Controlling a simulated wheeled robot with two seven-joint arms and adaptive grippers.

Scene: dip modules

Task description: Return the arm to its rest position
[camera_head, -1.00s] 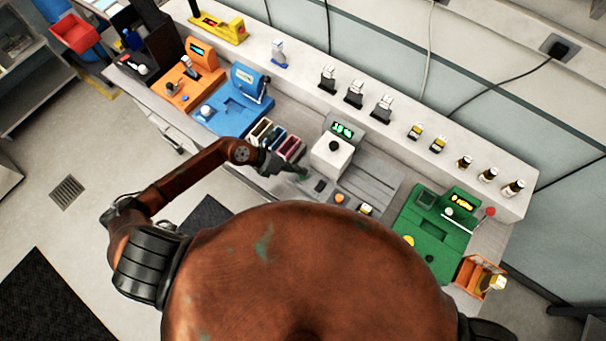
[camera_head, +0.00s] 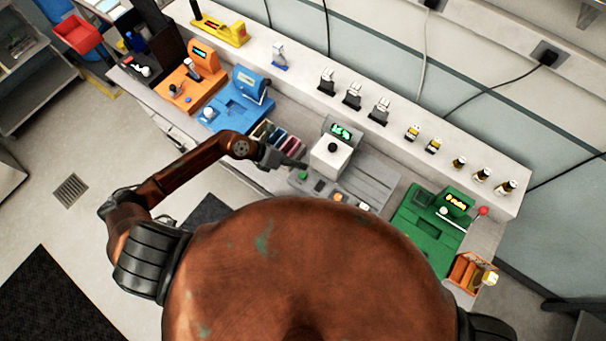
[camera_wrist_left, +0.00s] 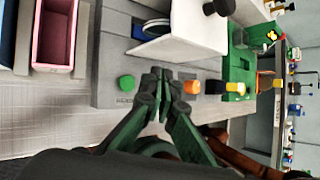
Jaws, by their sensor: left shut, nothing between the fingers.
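My left arm comes in from the left in the head view. Its gripper (camera_head: 291,162) is over the front left part of the grey station with a white box (camera_head: 331,160). In the left wrist view the gripper (camera_wrist_left: 161,78) is shut and empty, its green fingers together. A green button (camera_wrist_left: 126,83) is just left of the fingertips there, apart from them; it also shows in the head view (camera_head: 304,175). My right gripper is not in view.
Small coloured bins (camera_head: 277,137) stand close behind my gripper. A blue station (camera_head: 232,105) and an orange station (camera_head: 190,83) are further left, a green station (camera_head: 428,222) to the right. A raised shelf (camera_head: 300,75) holds small items.

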